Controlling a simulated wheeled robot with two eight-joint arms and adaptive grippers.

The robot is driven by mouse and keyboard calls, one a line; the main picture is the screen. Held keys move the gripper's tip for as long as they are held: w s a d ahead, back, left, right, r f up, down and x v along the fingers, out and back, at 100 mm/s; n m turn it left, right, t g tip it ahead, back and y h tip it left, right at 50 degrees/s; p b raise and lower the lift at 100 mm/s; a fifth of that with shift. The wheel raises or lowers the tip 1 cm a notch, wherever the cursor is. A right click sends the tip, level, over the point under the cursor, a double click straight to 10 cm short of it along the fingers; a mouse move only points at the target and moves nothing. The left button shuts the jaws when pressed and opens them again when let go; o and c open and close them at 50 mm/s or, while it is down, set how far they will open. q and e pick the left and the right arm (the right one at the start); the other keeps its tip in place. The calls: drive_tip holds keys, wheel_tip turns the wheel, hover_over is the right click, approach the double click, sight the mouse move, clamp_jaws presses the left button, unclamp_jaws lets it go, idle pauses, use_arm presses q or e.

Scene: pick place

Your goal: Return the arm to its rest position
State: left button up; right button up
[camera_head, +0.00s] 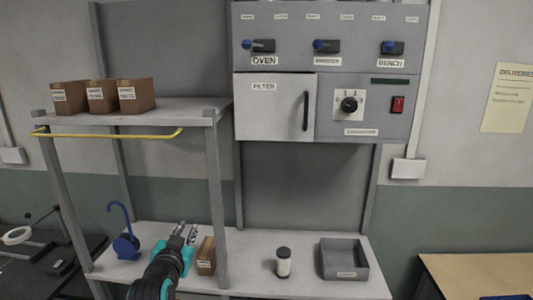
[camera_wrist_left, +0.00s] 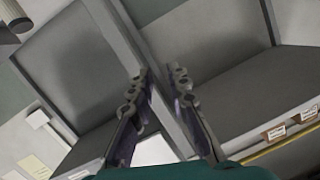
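My left arm comes up from the bottom of the head view. Its gripper (camera_head: 186,232) is in front of the lower white shelf, between a blue hooked object (camera_head: 126,246) and a small brown box (camera_head: 206,257). In the left wrist view the two fingers (camera_wrist_left: 159,80) stand apart with nothing between them. The gripper appears empty. My right gripper is not in view.
A shelf post (camera_head: 215,190) and a yellow rail (camera_head: 110,134) are close to the left arm. Brown boxes (camera_head: 102,96) sit on the upper shelf. A white container (camera_head: 283,263) and grey tray (camera_head: 344,274) stand right, below a control panel (camera_head: 328,40).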

use_arm(q)
drive_tip(key=s+d+f+n+g+b, duration=0.3)
drive_tip(key=s+f+g, duration=0.6)
drive_tip(key=s+f, duration=1.5)
drive_tip(key=shift+s+d+h, duration=0.2)
drive_tip(key=shift+s+h, duration=0.2)
drive_tip(key=shift+s, duration=0.3)
